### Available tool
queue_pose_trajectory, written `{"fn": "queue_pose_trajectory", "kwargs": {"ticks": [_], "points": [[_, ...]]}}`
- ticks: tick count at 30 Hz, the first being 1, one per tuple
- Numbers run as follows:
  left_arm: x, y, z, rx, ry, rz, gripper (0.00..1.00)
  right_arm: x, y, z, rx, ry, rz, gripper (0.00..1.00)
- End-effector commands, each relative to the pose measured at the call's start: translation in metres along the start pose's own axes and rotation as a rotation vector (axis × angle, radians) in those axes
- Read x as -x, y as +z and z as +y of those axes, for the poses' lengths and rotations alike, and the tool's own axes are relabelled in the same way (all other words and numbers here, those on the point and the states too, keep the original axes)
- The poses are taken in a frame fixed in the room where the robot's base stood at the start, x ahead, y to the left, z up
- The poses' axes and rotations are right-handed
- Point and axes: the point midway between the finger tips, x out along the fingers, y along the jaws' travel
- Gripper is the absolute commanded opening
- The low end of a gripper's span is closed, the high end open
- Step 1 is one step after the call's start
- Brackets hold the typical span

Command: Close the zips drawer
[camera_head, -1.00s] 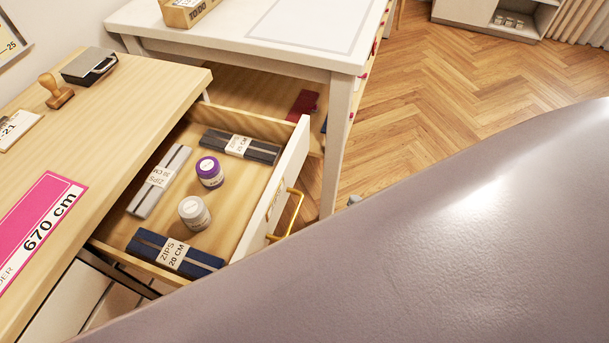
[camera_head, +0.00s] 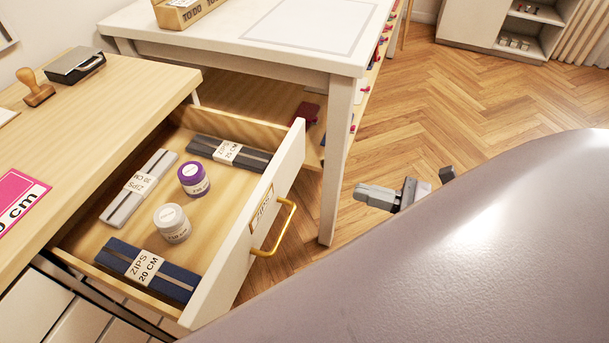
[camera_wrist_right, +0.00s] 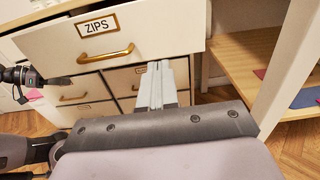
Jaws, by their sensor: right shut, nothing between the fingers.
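The zips drawer (camera_head: 240,262) stands pulled out from the wooden table, its white front facing right with a gold handle (camera_head: 280,228). In the right wrist view the drawer front (camera_wrist_right: 165,22) carries a ZIPS label above its handle (camera_wrist_right: 105,54). My right gripper (camera_head: 358,193) is shut and empty, to the right of the drawer front and apart from it in the head view. Its fingers (camera_wrist_right: 157,68) show in the right wrist view below the drawer front's right part. My left gripper (camera_wrist_right: 60,81) shows at the left edge there; its jaw opening is unclear.
Zip packs (camera_head: 140,188), a purple-lidded jar (camera_head: 194,179) and a white-lidded jar (camera_head: 172,223) lie inside the drawer. A white table's leg (camera_head: 334,160) stands just beyond the drawer. More closed drawers (camera_wrist_right: 122,82) sit below. Open floor (camera_head: 450,90) lies at right.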

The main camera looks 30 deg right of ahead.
Motion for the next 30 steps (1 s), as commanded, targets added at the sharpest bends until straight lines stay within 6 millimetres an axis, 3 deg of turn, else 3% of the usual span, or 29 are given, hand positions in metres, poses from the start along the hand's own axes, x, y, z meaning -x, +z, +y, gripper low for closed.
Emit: {"fn": "queue_pose_trajectory", "kwargs": {"ticks": [18, 24, 30], "points": [[0.005, -0.007, -0.001, -0.005, -0.003, 0.006, 0.37, -0.102, 0.002, -0.001, -0.004, -0.003, -0.003, 0.0], [0.005, -0.006, 0.0, 0.001, -0.006, 0.002, 0.37, -0.12, 0.001, -0.001, -0.005, -0.003, -0.001, 0.0], [0.005, -0.004, 0.0, 0.005, -0.007, -0.001, 0.37, -0.127, 0.0, 0.0, -0.005, -0.002, 0.0, 0.0]]}}
